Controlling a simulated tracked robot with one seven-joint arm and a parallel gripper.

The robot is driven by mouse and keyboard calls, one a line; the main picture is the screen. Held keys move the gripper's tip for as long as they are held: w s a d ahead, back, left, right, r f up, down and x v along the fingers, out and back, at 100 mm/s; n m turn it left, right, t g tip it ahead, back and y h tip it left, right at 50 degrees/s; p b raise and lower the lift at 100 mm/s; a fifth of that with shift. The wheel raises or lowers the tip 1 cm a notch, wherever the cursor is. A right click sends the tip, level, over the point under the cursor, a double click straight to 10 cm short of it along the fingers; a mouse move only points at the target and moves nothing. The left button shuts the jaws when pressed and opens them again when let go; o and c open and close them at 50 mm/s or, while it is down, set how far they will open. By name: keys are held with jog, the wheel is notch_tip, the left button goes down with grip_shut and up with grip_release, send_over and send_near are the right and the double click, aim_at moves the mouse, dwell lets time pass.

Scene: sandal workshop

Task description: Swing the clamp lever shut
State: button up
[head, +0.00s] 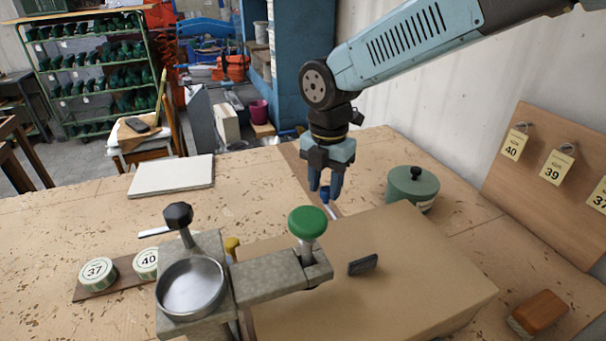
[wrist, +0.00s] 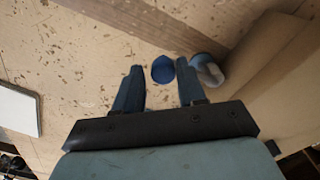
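The clamp stands at the front, with a grey metal body (head: 270,284) reaching right over a tan block (head: 400,285). A black faceted knob (head: 178,215) sits on a short rod at its left, above a round metal dish (head: 190,288). A green knob (head: 307,222) tops a threaded post at its right end. I cannot tell for sure which part is the lever. My gripper (head: 326,192) points down behind the block, apart from the clamp. Its fingers (wrist: 158,82) are apart, with a blue round thing (wrist: 163,69) showing between them; no contact shows.
A blue-and-pale cylinder (wrist: 207,71) is close to my right finger in the wrist view. A green lidded pot (head: 413,187) stands right of my gripper. Number discs (head: 97,272) lie left of the clamp, a white slab (head: 172,176) further back. A brown block (head: 538,313) lies front right.

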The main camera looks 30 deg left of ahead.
notch_tip(320, 180, up, 14)
jog(key=shift+f, duration=0.15)
dwell(0.7)
jog(key=shift+d, duration=0.1)
jog(key=w+d+r+m+t, duration=0.15)
jog(key=w+d+m, duration=0.25)
jog(key=d+m, duration=0.75)
jog(key=w+d+r+m+t, duration=0.1)
jog(key=w+d+m+t, duration=0.15)
jog(key=d+m, duration=0.9)
jog(key=s+d+f+m, duration=0.1)
jog(key=d+m, duration=0.3)
jog(key=d, duration=0.4)
jog(key=s+d+f+m+t, duration=0.1)
jog(key=s+d+m, duration=0.3)
jog(key=d, duration=0.5)
jog(key=s+d+f+m, duration=0.1)
jog(key=s+d+m, duration=0.2)
jog(key=d, duration=0.6)
jog(key=shift+s+d+f+m+t, duration=0.15)
jog(key=shift+s+f+m+t, duration=0.15)
jog(key=shift+m, duration=0.8)
